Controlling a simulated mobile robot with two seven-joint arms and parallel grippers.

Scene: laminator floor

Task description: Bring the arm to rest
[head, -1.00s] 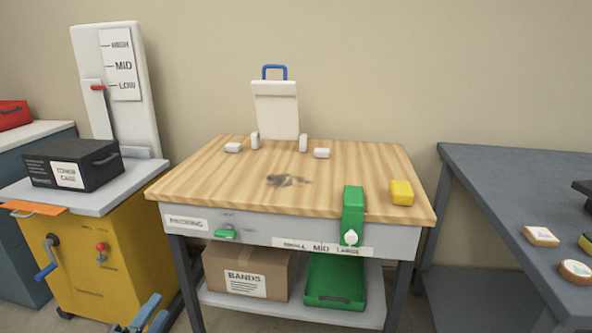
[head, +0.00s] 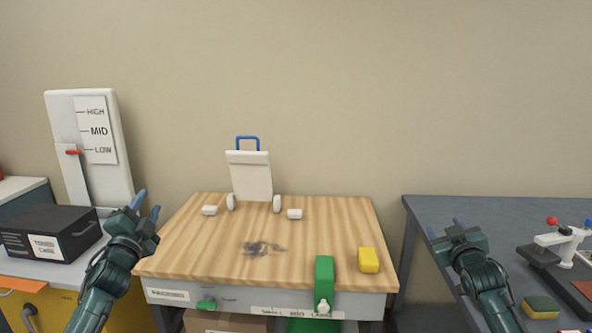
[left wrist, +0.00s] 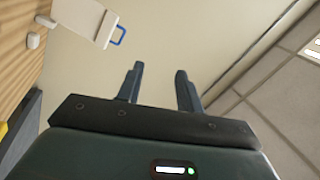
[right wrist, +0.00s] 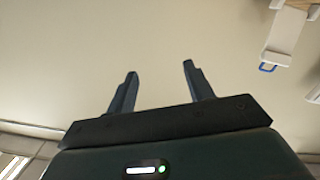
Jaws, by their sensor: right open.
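My left gripper (head: 147,207) is raised at the left, in front of the gap between the yellow cart and the wooden bench. Its two blue-grey fingers stand apart with nothing between them, as the left wrist view (left wrist: 159,68) shows. My right gripper (head: 444,227) is raised at the right, in front of the grey table. Its fingers are also apart and empty in the right wrist view (right wrist: 160,68). Both grippers point up and away, and neither appears to touch anything.
The wooden bench (head: 200,250) bears a dark smudge (head: 262,248), a yellow sponge (head: 368,260), a green strap-like part (head: 324,278) and a white board (head: 250,175). A black case (head: 50,232) stands left. The grey table (head: 430,208) holds a press-like device (head: 565,245). Space above is free.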

